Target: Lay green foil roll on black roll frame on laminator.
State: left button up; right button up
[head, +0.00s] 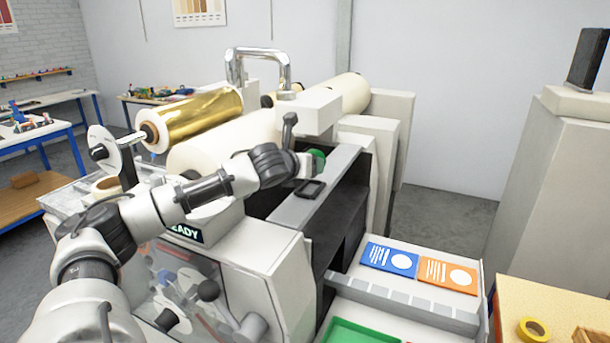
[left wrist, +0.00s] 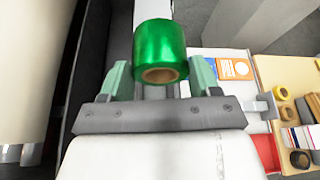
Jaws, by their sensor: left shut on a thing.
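The green foil roll (head: 318,157) shows in part beyond my left wrist, above the laminator's grey top ledge. In the left wrist view the roll (left wrist: 160,42) is shiny green with a brown core, and it sits between the pale green fingers of my left gripper (left wrist: 160,76), which is shut on it. The laminator (head: 255,265) is a large pale machine. A small black rectangular frame (head: 311,189) lies on its grey ledge, just in front of the gripper; it looks like the black roll frame. The head view hides most of the fingers. My right gripper is in neither view.
A gold foil roll (head: 200,116) and a large cream roll (head: 225,142) lie across the laminator behind my arm. A chrome handle (head: 258,52) rises behind. Blue (head: 389,259) and orange (head: 447,274) cards lie on the lower right shelf. A yellow tape roll (head: 534,329) is on the wooden table.

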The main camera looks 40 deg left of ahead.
aim_at(304, 196)
pick_arm(q)
jog(key=shift+w+a+f, duration=0.15)
jog(key=shift+a+f, duration=0.05)
jog(key=shift+f, duration=0.35)
jog(key=shift+s+f+p, duration=0.2)
jog(key=shift+f+p, duration=0.2)
jog(key=shift+f, duration=1.1)
jog(key=shift+w+f, duration=0.1)
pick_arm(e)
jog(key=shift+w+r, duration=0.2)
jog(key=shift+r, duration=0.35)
pick_arm(q)
jog(key=shift+f, duration=0.1)
jog(key=o, duration=0.8)
jog(key=shift+o, duration=0.8)
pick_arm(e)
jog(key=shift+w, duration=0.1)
